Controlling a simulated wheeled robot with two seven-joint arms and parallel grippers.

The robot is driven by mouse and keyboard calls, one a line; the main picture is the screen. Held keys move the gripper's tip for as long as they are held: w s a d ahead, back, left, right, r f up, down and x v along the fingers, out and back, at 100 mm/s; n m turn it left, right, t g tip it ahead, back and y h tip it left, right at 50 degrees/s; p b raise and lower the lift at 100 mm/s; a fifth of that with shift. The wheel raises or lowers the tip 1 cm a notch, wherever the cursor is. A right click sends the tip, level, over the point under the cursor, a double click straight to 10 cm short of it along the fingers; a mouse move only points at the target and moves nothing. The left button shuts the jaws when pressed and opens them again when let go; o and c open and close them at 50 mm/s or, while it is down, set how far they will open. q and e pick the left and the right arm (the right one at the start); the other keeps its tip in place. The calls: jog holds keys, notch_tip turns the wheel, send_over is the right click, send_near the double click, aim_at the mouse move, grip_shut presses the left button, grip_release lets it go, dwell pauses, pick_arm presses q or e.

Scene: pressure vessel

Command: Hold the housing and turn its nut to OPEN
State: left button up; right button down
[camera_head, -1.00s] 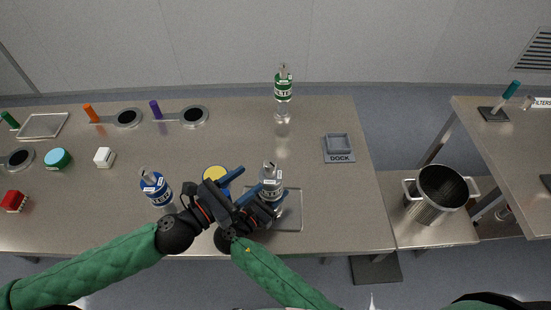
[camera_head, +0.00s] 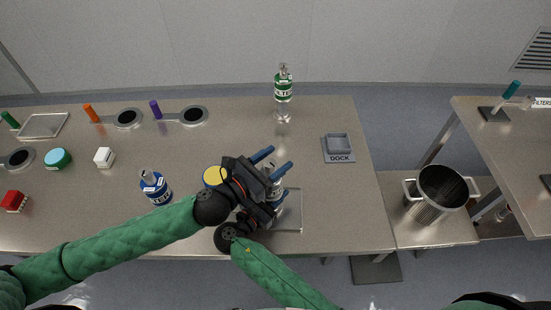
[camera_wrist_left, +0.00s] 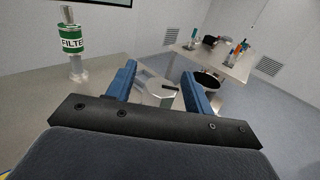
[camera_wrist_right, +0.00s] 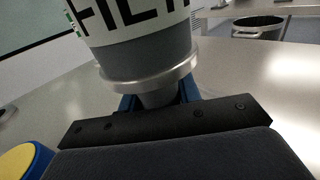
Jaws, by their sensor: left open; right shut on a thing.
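The grey housing with a white lettered label (camera_wrist_right: 140,45) stands upright close in front of my right wrist camera. My right gripper (camera_wrist_right: 160,98) is shut on its narrow neck below the metal collar. In the left wrist view the open fingers (camera_wrist_left: 165,85) frame a pale grey shape. I cannot tell whether they touch the nut, and no OPEN mark is readable.
A metal plate (camera_head: 293,222) lies by the housing. A blue-labelled housing (camera_head: 156,190) and yellow disc (camera_head: 214,176) are left; a green-labelled housing (camera_head: 283,88) is behind. The DOCK (camera_head: 338,147) is right, with bare table between. A pot (camera_head: 438,194) stands beyond the table.

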pick_arm(q)
jog(key=shift+w+d, duration=0.2)
jog(key=shift+c, duration=0.4)
jog(key=c, duration=0.9)
jog(key=shift+n+t+y, duration=0.4)
jog(key=shift+t, duration=0.1)
jog(key=n+t+y, duration=0.3)
jog(key=y, duration=0.1)
jog(key=shift+w+a, duration=0.1)
jog(key=shift+a, duration=0.05)
jog(key=shift+w+a+n+t+y, duration=0.15)
jog(key=shift+n+t+y, duration=0.25)
jog(key=shift+n+y, duration=0.65)
jog(key=shift+s+a+n+t+y, duration=0.1)
jog(key=shift+n+t+y, duration=0.4)
jog(key=shift+y, duration=0.85)
jog(key=shift+w+a+n+t+y, duration=0.15)
jog(key=shift+n+t+y, duration=0.15)
jog(key=shift+n+y, duration=0.8)
jog(key=shift+a+y, duration=0.1)
jog(key=shift+y, duration=0.3)
